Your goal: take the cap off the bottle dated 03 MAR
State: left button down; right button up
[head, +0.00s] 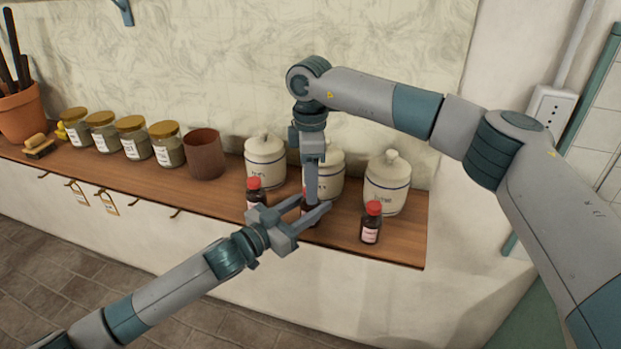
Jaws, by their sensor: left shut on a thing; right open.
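Three small dark bottles stand near the counter's front edge. The left bottle (254,196) and the right bottle (371,229) have red caps and pale labels; the print is too small to read. My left gripper (316,206) reaches in from the front and is shut on the middle bottle (307,208), which is mostly hidden behind the fingers. My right gripper (312,196) points down from above, open, with its fingers at the top of the middle bottle. They hide its cap, and I cannot tell whether they touch it. I cannot tell which bottle is dated 03 MAR.
Several lidded white jars, one of them a right jar (387,185), stand close behind the bottles on the wooden counter (400,245). A brown pot (204,154), several glass jars, a brush (39,146) and a terracotta pot (22,113) stand farther left. The counter ends just right of the right bottle.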

grip_shut()
